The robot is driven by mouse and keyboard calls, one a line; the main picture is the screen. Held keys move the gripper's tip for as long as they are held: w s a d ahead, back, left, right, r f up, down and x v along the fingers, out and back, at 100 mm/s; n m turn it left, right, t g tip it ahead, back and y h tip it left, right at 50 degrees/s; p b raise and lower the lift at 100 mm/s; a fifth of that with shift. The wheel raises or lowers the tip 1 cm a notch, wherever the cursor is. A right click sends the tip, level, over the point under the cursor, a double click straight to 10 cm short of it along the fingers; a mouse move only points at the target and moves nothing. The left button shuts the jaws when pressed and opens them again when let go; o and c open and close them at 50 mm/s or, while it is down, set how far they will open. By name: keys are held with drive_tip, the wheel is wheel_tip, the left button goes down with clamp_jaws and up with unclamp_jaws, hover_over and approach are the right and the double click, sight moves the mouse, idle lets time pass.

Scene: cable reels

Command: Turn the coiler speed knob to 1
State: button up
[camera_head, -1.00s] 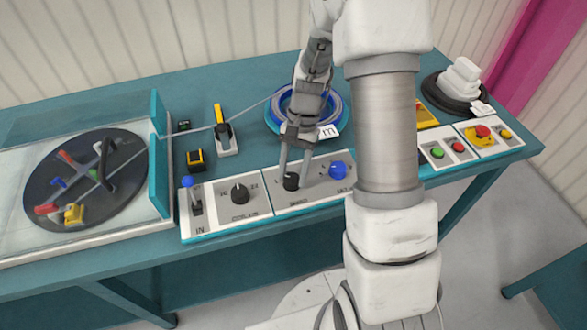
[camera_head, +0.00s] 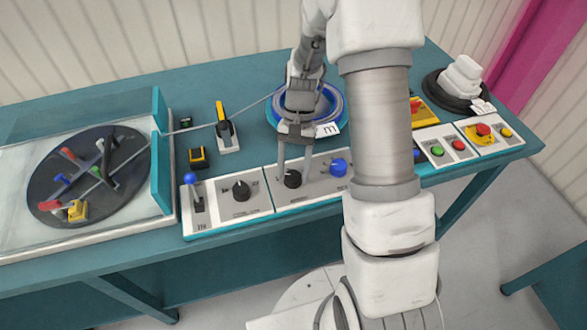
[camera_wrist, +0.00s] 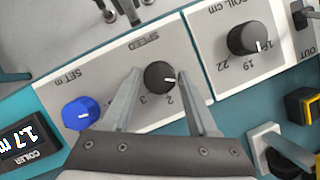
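The speed knob (camera_wrist: 160,75) is small, round and black on a white panel marked SPEED in the wrist view. Its white mark points right, toward my right finger. The figures 2 and 3 show beside it; a 1 is not visible. My gripper (camera_wrist: 159,72) is open, with one finger on each side of the knob and a narrow gap showing. In the head view the knob (camera_head: 292,179) sits on the front panel, with my gripper (camera_head: 294,172) reaching down over it.
A blue knob (camera_wrist: 82,113) and a display (camera_wrist: 32,140) reading 1.7 m lie left of the knob. The COIL cm knob (camera_wrist: 249,38) is to the right. In the head view, a dark reel disc (camera_head: 50,195) stands left, and a blue coil (camera_head: 333,105) lies behind.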

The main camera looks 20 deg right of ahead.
drive_tip(key=shift+o, duration=1.2)
drive_tip(key=shift+r, duration=0.1)
drive_tip(key=p+v, duration=0.2)
drive_tip(key=v, duration=1.5)
drive_tip(key=shift+w+r, duration=0.1)
drive_tip(key=shift+w, duration=0.05)
drive_tip(key=s+a+r+n+t+h+p, duration=0.1)
drive_tip(key=s+a+r+n+t, duration=0.2)
drive_tip(key=s+r, duration=0.7)
drive_tip(key=s+r+n+t+h+p, duration=0.1)
drive_tip(key=s+r+n+t, duration=0.1)
drive_tip(key=s+t, duration=0.4)
drive_tip(key=s+r, duration=0.1)
drive_tip(key=s, duration=0.3)
drive_tip(key=shift+s+a+r+n, duration=0.2)
drive_tip(key=shift+a+r+n, duration=0.1)
drive_tip(key=shift+n, duration=0.1)
